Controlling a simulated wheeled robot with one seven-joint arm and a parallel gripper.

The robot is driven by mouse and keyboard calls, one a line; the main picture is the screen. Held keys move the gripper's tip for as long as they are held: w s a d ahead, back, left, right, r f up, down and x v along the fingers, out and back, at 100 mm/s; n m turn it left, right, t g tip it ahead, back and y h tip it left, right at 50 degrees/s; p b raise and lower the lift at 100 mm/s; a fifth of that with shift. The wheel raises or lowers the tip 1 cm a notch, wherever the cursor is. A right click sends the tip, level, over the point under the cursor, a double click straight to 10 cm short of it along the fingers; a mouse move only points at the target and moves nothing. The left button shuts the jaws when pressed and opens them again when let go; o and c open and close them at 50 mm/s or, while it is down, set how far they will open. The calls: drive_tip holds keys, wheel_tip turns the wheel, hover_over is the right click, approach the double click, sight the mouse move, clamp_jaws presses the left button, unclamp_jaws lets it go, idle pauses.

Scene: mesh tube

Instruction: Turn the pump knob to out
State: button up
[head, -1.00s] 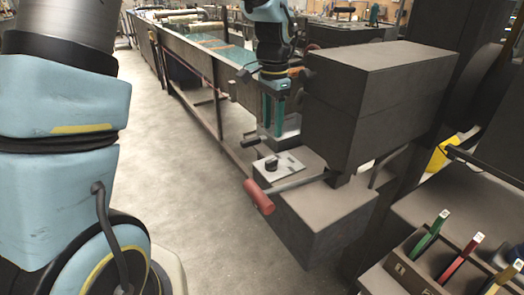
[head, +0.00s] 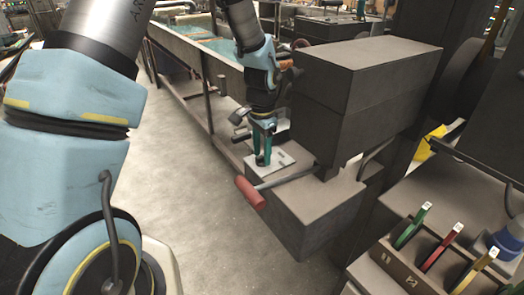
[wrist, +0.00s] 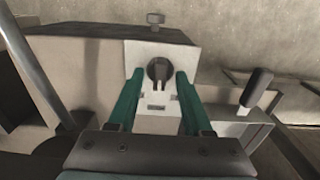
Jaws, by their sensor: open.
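The pump knob (wrist: 159,70) is a dark round knob with a raised grip, on a pale plate (wrist: 158,105) with small markings too small to read. In the wrist view the knob sits between the two green fingertips of my open gripper (wrist: 160,77), with a gap on each side. In the head view my gripper (head: 263,152) points down at the plate (head: 287,158), on top of a grey block (head: 315,205). There the fingers mostly hide the knob. I cannot tell the knob's setting.
A lever with a red handle (head: 250,193) sticks out close in front of the plate. A large dark box (head: 350,85) stands right behind it. A small black-handled lever (wrist: 257,88) is at the right in the wrist view. A rack of coloured sticks (head: 425,265) stands lower right.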

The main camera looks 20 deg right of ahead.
drive_tip(key=shift+c, duration=0.2)
clamp_jaws()
drive_tip(key=shift+m, duration=0.3)
drive_tip(key=m+p, duration=0.1)
drive_tip(key=m, duration=0.3)
drive_tip(key=shift+r, duration=0.1)
drive_tip(key=m+p, duration=0.2)
drive_tip(key=m, duration=0.3)
idle(0.4)
drive_tip(key=shift+m, duration=0.3)
idle(0.3)
drive_tip(key=shift+o, duration=0.2)
unclamp_jaws()
